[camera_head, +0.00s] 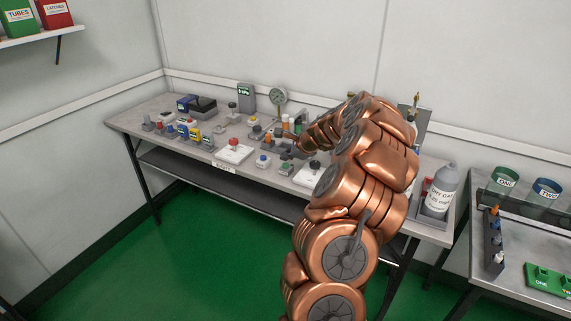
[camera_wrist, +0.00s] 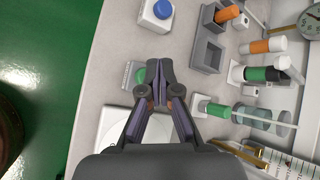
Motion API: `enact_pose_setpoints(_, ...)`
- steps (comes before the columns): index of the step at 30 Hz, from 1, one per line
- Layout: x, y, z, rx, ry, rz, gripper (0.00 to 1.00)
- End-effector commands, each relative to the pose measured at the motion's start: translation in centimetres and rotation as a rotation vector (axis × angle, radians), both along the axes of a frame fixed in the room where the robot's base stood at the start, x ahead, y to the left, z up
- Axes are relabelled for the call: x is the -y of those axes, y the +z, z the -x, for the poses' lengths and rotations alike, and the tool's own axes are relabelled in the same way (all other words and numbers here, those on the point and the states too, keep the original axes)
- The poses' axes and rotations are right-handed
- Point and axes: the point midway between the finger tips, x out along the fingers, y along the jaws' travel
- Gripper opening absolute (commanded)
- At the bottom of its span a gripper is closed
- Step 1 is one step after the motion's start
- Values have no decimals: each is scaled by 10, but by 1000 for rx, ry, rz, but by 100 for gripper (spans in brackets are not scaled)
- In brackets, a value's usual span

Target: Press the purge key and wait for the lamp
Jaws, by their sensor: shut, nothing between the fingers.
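In the wrist view my gripper (camera_wrist: 158,72) is shut and empty, with its fingertips just beside and partly over a small green key (camera_wrist: 139,77) on a grey base. I cannot tell whether the tips touch it. A blue key (camera_wrist: 161,9) on a white base is beyond the fingers. No purge label is readable, and I cannot pick out the lamp.
The grey bench (camera_head: 140,118) is crowded behind the keys. A grey holder (camera_wrist: 207,55), orange and green-capped tubes and a round gauge (camera_head: 279,96) stand there. A white box with a red knob (camera_head: 234,148) is to the left. A grey bottle (camera_head: 440,190) is at the right end.

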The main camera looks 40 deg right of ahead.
Motion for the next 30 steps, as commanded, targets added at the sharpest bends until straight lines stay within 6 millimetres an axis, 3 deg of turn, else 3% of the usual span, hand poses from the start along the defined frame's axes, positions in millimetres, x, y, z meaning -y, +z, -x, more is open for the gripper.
enact_pose_setpoints(5, 0, 4, 0, 0, 0, 0, 0)
enact_pose_setpoints(22, 0, 49, 0, 0, -1, 1, 0)
enact_pose_setpoints(30, 0, 50, 0, 0, 0, 0, 0)
